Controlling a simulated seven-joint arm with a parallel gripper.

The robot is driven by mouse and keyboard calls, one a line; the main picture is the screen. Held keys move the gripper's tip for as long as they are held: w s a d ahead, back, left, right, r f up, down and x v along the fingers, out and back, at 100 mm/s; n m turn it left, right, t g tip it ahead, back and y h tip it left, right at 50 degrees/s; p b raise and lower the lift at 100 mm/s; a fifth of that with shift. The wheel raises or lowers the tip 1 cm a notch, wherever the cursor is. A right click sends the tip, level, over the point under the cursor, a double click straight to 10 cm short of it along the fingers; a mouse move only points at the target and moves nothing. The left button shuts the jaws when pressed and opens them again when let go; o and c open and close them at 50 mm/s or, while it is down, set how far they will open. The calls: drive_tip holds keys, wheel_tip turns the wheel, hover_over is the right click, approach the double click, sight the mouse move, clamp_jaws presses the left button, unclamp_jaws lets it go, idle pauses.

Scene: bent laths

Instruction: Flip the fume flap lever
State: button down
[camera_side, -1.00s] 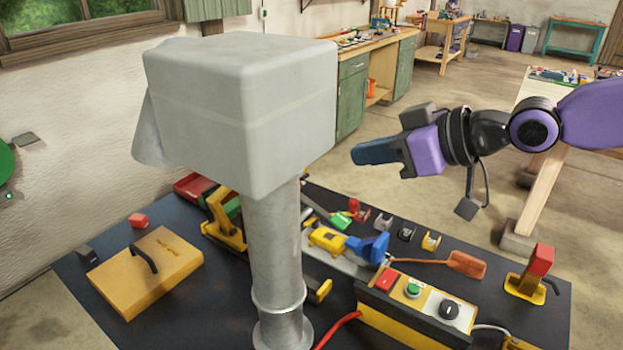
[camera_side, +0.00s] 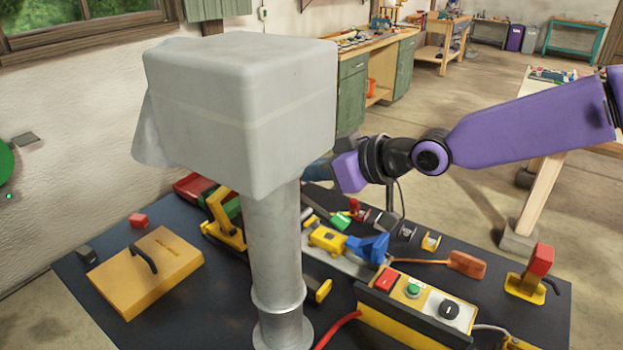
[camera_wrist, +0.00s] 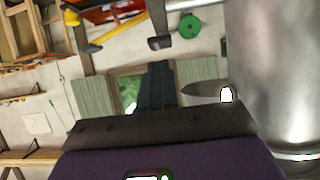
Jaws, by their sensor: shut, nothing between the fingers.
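A grey duct (camera_side: 275,250) rises from the dark bench top and carries a large pale grey hood box (camera_side: 240,110). The duct also fills the right edge of the wrist view (camera_wrist: 280,70). The fume flap lever cannot be made out for certain; a small white rounded piece (camera_wrist: 227,94) shows beside the duct in the wrist view, but I cannot tell what it is. In the wrist view the fingers (camera_wrist: 157,85) are together and empty, left of the duct.
A yellow and black control box (camera_side: 420,308) with buttons stands right of the duct. A blue and yellow tool (camera_side: 350,243), a red block on a yellow stand (camera_side: 540,262) and a yellow handled lid (camera_side: 145,272) are on the bench.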

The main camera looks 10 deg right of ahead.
drive_tip(key=shift+w+a+f, duration=0.1)
drive_tip(key=shift+f, duration=0.45)
drive_tip(key=shift+w+a+f, duration=0.1)
drive_tip(key=shift+f, duration=0.4)
drive_tip(key=shift+w+a+g+h, duration=0.25)
drive_tip(key=shift+g+h, duration=0.35)
drive_tip(key=shift+w+a+f+g+h, duration=0.6)
drive_tip(key=shift+w+a+f, duration=0.15)
idle(0.4)
drive_tip(key=r, duration=0.3)
drive_tip(key=shift+w+a+r, duration=0.25)
drive_tip(key=shift+w+a, duration=0.15)
drive_tip(key=s+d+r, duration=0.3)
drive_tip(key=r, duration=0.6)
drive_tip(key=shift+s+d, duration=0.1)
